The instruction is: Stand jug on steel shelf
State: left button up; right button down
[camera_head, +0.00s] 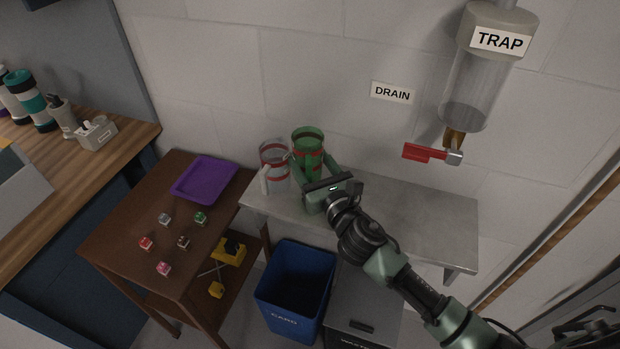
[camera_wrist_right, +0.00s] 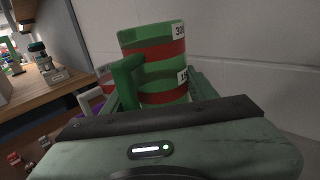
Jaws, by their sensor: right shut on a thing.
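A green jug with red bands (camera_head: 307,140) is upright at the left part of the steel shelf (camera_head: 425,225), near the wall. My right gripper (camera_head: 314,170) is shut on it, with fingers on both sides of its body. In the right wrist view the green jug (camera_wrist_right: 166,50) shows its handle on the left and white number labels on the right. Its base is hidden by the gripper, so I cannot tell whether it touches the shelf. A clear jug with red bands (camera_head: 273,160) stands at the shelf's left end, close beside it. My left gripper is not in view.
A brown table (camera_head: 125,235) at left holds a purple tray (camera_head: 204,178) and several small cubes. A blue bin (camera_head: 295,285) stands below the shelf. The trap cylinder (camera_head: 478,90) and its red valve handle (camera_head: 425,153) hang on the wall. The shelf's right half is clear.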

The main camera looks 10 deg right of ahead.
jog(key=shift+f+b, duration=0.7)
jog(key=shift+f, duration=1.55)
jog(key=shift+f, duration=0.2)
jog(key=c, duration=0.7)
grip_release()
jog(key=shift+r, duration=0.1)
jog(key=shift+r, duration=0.2)
jog(key=s, duration=0.3)
jog(key=s+d+b, duration=0.1)
jog(key=s, duration=0.3)
jog(key=s+d, duration=0.1)
jog(key=s, duration=0.2)
jog(key=shift+s+f+b, duration=0.2)
jog(key=shift+s+b, duration=0.05)
jog(key=shift+b, duration=0.15)
jog(key=shift+s+r, duration=0.15)
jog(key=shift+s, duration=0.55)
